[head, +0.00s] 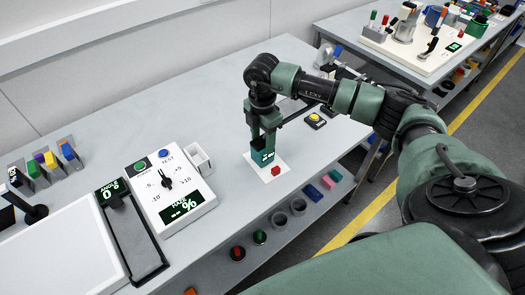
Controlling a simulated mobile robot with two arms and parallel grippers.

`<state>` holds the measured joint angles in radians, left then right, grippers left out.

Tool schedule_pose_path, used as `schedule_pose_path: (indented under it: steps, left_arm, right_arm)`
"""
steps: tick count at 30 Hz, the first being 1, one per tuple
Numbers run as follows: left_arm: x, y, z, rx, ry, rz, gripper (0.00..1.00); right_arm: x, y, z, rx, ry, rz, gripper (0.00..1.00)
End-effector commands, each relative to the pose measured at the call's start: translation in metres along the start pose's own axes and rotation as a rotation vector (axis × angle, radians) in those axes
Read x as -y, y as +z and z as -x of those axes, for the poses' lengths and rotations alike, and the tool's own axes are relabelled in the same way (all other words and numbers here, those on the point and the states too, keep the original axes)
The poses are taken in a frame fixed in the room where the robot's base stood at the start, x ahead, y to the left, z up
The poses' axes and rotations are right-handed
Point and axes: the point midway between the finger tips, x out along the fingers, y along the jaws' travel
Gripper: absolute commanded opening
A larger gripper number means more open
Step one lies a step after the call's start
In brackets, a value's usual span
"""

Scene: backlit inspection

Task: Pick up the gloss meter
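A small dark box with a lit green display (263,158), which looks like the gloss meter, is over a white card (284,162) near the table's front edge. My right gripper (264,142) points down at the top of this box, and its fingers overlap it in the head view. I cannot tell whether the fingers are closed on it or whether the box is lifted off the card. A small red block (276,171) is at the front of the card, close to the box. My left gripper is not in view.
A yellow-and-black button box (315,121) lies to the right. Bare tabletop (215,95) stretches behind.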

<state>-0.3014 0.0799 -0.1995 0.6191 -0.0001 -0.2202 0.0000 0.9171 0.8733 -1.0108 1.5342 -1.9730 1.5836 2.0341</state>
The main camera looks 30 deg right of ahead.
Motion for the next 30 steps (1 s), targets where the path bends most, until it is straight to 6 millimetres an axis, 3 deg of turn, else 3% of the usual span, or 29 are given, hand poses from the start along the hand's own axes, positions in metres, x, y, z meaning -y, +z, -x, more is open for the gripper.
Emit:
schedule_pose_path:
  steps: [2, 17, 23, 30]
  left_arm:
    - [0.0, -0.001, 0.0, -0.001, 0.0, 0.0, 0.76]
    - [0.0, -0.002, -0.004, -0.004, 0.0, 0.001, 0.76]
    - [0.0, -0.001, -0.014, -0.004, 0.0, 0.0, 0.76]
    - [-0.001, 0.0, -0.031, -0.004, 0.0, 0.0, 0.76]
  right_arm:
    - [0.0, 0.0, 0.0, 0.0, 0.0, 0.0, 0.0]
    - [-0.001, 0.0, 0.012, -0.001, 0.003, -0.001, 0.0]
    - [-0.002, 0.0, 0.046, -0.001, 0.009, 0.001, 0.0]
    - [-0.002, -0.001, 0.117, -0.001, 0.01, 0.001, 0.0]
